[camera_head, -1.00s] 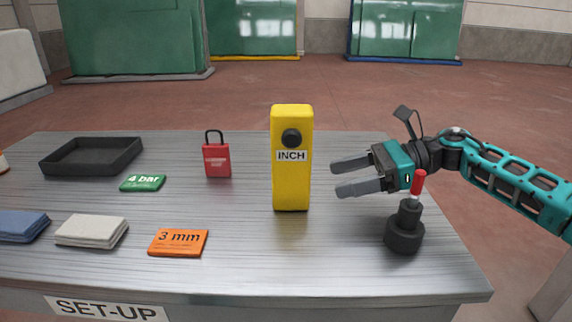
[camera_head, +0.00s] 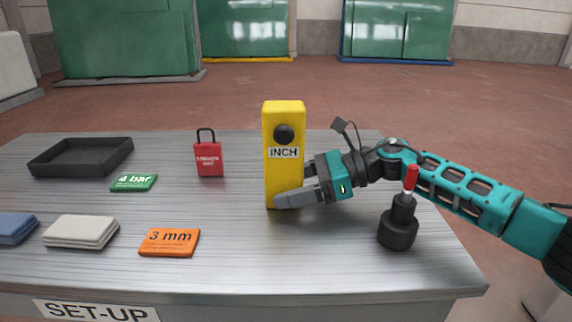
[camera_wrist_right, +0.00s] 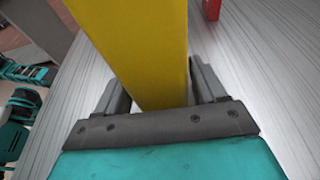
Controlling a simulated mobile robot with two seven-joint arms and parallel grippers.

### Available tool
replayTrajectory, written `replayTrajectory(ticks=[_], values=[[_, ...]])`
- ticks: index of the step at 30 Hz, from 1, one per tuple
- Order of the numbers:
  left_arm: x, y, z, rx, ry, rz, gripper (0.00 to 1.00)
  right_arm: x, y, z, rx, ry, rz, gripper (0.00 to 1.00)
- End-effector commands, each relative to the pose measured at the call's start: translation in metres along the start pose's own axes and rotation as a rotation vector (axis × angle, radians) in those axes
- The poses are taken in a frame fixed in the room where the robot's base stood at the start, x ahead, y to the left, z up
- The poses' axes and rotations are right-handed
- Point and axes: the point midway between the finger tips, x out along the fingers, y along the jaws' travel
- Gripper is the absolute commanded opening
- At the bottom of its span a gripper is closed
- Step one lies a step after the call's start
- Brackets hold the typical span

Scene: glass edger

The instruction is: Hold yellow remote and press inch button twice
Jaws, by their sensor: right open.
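The yellow remote (camera_head: 284,172) stands upright on the metal table, with a round black button (camera_head: 284,134) above an INCH label near its top. My right gripper (camera_head: 290,194) is open around the lower part of the remote, one finger across its front and the other hidden behind it. In the right wrist view the yellow remote (camera_wrist_right: 142,50) stands between the two open fingers (camera_wrist_right: 160,88), with a gap showing at the right finger. My left gripper is not in view.
A red padlock (camera_head: 208,158), green 4 bar card (camera_head: 134,182), orange 3 mm card (camera_head: 169,242), folded cloths (camera_head: 80,231) and black tray (camera_head: 62,160) lie left. The table (camera_head: 250,260) is clear in front of the remote.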

Motion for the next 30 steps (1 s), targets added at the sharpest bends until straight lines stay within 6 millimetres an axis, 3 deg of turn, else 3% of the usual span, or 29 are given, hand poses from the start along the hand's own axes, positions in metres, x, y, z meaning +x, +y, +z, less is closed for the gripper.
replayTrajectory(ticks=[5,14,30], values=[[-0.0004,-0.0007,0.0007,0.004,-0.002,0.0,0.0,-0.0002,-0.0002,0.0004,0.0,0.0,0.0,0.7],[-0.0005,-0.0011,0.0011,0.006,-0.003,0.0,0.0,-0.0005,-0.0001,0.0002,-0.001,0.0,0.0,0.41],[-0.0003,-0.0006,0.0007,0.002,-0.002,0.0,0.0,-0.0007,-0.0001,-0.0002,0.0,0.001,0.0,0.41]])
